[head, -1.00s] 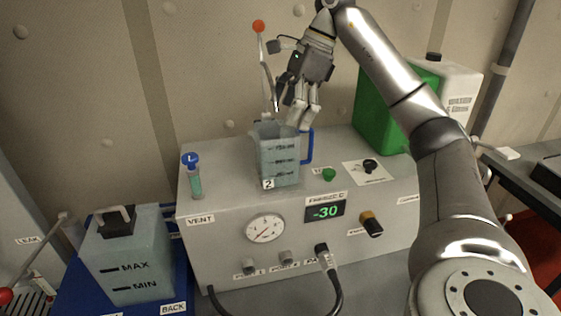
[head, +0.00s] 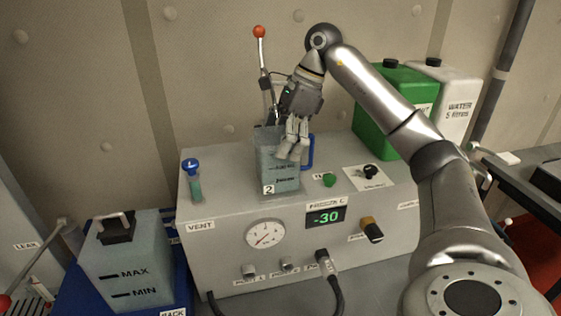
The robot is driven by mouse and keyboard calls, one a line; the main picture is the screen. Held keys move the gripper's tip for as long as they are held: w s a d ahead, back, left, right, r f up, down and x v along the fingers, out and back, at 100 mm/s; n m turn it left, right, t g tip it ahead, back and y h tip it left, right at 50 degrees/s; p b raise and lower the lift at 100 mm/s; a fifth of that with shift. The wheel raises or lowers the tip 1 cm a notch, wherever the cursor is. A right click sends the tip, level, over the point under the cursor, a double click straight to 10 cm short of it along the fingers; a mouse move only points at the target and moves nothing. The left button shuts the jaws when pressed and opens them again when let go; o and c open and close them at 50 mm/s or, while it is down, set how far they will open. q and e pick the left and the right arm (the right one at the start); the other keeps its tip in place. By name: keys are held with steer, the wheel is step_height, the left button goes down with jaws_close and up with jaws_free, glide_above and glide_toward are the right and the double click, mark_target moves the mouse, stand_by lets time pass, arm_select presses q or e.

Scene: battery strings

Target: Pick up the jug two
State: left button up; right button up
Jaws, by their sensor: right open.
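Jug two (head: 270,179) is a translucent blue-grey measuring jug marked "2". It stands upright on top of the grey console, with its blue handle (head: 309,152) on the right side. My right gripper (head: 290,154) points down at the jug's upper right, overlapping its rim and wall in the head view. The gripper's fingers hide part of the jug and its markings. The gripper is open; I cannot tell whether the fingers touch the jug. My left gripper is not in view.
The grey console (head: 220,262) carries a gauge, a "-30" display and knobs. A red-knobbed lever (head: 260,50) rises behind. Green (head: 385,115) and white (head: 458,105) containers stand at right. A MAX/MIN tank (head: 130,268) is at left.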

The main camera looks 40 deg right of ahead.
steer(key=c, duration=1.8)
steer(key=shift+w, duration=0.1)
steer(key=shift+c, duration=1.1)
steer(key=shift+d+r, duration=0.1)
